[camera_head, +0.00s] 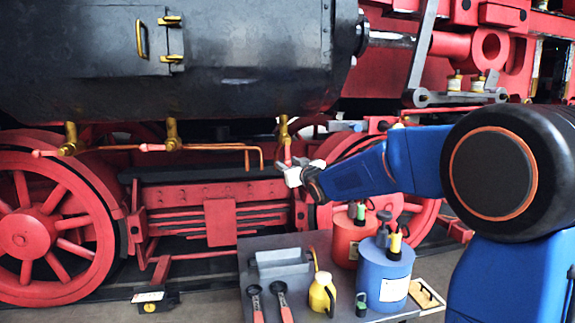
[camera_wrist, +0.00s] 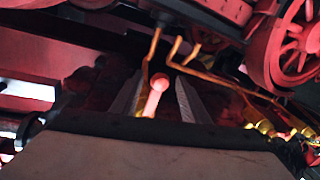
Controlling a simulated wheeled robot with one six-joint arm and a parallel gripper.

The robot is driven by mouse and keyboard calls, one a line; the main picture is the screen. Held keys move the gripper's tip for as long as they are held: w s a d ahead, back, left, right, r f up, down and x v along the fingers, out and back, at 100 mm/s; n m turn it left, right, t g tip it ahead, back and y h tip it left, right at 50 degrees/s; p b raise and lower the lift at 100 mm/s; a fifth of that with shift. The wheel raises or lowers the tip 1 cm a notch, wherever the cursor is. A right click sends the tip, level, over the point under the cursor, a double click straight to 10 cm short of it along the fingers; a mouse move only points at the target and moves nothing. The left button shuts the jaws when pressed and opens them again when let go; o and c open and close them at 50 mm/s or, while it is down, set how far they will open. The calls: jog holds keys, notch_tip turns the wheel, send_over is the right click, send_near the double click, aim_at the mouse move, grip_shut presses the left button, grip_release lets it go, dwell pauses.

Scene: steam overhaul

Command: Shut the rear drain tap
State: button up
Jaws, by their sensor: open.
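Three brass drain taps with red-tipped levers hang under the dark cylinder in the head view: a left one (camera_head: 70,140), a middle one (camera_head: 172,135) and a right one (camera_head: 284,128). The left and middle levers lie roughly level, pointing left. The right tap's red lever (camera_head: 287,154) hangs down. My gripper (camera_head: 290,170) is open at the lower end of that lever. In the wrist view the red round-ended lever (camera_wrist: 154,95) stands between the two open fingers of my gripper (camera_wrist: 157,80), with gaps seen on both sides. I cannot tell which tap is the rear one.
Copper pipes (camera_head: 215,147) run beneath the taps, close to my gripper. Red wheels (camera_head: 40,232) and frame lie below and behind. A grey board (camera_head: 250,242) with a blue can (camera_head: 385,270), a red can (camera_head: 345,240), a yellow oiler (camera_head: 321,293) and tools stands below my arm.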

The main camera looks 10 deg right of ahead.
jog(key=shift+w+a, duration=0.15)
jog(key=shift+w, duration=0.4)
grip_shut()
